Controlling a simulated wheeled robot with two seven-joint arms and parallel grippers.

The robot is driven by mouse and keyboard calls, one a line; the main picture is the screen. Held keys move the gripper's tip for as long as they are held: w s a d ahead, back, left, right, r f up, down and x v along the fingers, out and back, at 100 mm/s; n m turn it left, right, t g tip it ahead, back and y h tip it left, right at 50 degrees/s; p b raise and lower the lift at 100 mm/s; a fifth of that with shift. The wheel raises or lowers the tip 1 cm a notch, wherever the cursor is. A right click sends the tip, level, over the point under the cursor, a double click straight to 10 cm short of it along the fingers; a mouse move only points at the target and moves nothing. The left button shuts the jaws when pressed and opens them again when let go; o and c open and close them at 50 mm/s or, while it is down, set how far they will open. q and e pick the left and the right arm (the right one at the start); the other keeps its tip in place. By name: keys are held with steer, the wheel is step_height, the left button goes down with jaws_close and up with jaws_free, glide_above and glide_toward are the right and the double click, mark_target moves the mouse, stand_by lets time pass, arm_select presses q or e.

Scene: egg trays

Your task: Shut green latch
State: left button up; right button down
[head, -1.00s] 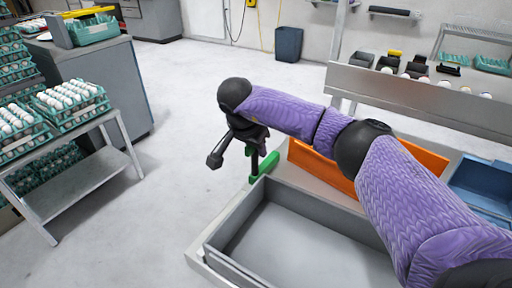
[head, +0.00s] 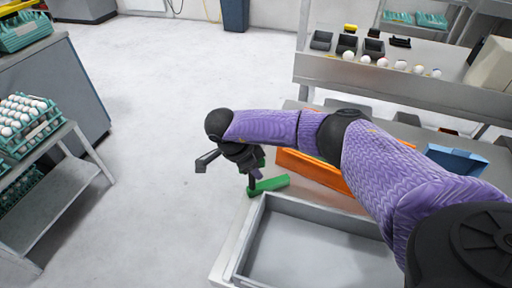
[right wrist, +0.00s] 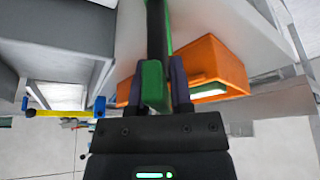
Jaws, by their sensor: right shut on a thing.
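The green latch (head: 271,185) is at the far left corner of the grey open tray, beside the orange bin. My right gripper (head: 252,184) reaches down to it from above, at the latch's left end. In the right wrist view the gripper (right wrist: 155,88) is shut, with a green part of the latch (right wrist: 152,82) between its dark fingers, next to a black upright bar. The fingertips are partly hidden in the head view by the wrist. My left gripper is in neither view.
The grey tray (head: 252,240) fills the lower right. The orange bin (head: 318,170) stands just behind it, also seen in the right wrist view (right wrist: 222,62). A blue bin (head: 455,160) is at right. An egg cart (head: 85,205) stands at left, with clear floor between.

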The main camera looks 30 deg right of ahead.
steer(key=m+g, duration=0.1)
steer(key=m, duration=0.1)
steer(key=shift+m, duration=0.4)
steer(key=shift+s+a+m+g+y, duration=0.1)
steer(key=shift+m+g+y, duration=0.25)
steer(key=shift+m, duration=0.8)
steer(key=shift+s+m+g+y, duration=0.1)
steer(key=shift+m+g+y, duration=0.2)
steer(key=shift+m, duration=0.85)
steer(key=shift+b, duration=0.3)
steer(key=c, duration=0.5)
jaws_free()
steer(key=shift+c, duration=0.2)
steer(key=v, duration=1)
steer(key=shift+p, duration=0.35)
